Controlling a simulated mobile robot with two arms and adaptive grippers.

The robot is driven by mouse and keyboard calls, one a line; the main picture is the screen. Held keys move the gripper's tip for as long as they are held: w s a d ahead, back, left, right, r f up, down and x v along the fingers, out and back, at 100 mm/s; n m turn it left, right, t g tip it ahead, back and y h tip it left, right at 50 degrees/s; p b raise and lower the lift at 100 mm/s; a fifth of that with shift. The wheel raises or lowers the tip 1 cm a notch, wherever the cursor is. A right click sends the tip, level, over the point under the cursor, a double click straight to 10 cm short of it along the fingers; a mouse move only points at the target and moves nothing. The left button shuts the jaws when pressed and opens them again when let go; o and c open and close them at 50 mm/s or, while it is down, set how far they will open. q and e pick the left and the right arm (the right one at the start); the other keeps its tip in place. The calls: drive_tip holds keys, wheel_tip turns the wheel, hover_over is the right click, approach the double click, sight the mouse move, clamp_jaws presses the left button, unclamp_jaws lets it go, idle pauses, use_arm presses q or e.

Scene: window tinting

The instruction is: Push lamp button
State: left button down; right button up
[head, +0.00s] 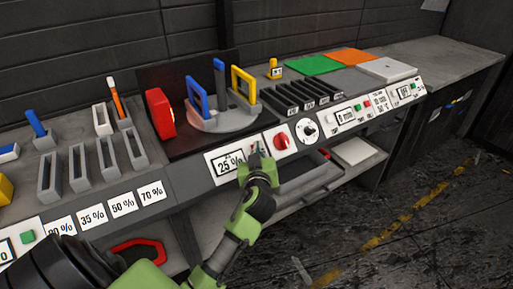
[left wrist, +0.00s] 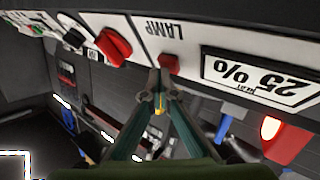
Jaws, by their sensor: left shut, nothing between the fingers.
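The red lamp button (left wrist: 170,63) sits on a white panel below the upside-down word LAMP in the left wrist view. My left gripper (left wrist: 158,77) is shut and empty, its fingertips right at the button's edge. I cannot tell whether they touch it. In the head view my left gripper (head: 257,155) is at the console front, between the 25 % display (head: 229,162) and the red knob (head: 282,140). It largely hides the button there. My right gripper is not in view.
A black dial (head: 307,129) is right of the red knob. Grey slotted holders (head: 108,153) are at left. An open shelf (head: 320,175) lies below the console.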

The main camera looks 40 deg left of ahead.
use_arm(q)
drive_tip(key=s+d+r+p, duration=0.1)
drive_tip(key=d+r+p, duration=0.1)
drive_tip(key=d+r, duration=0.2)
drive_tip(key=shift+s+r+p, duration=0.15)
drive_tip(key=shift+s+p, duration=0.2)
drive_tip(key=shift+p, duration=0.05)
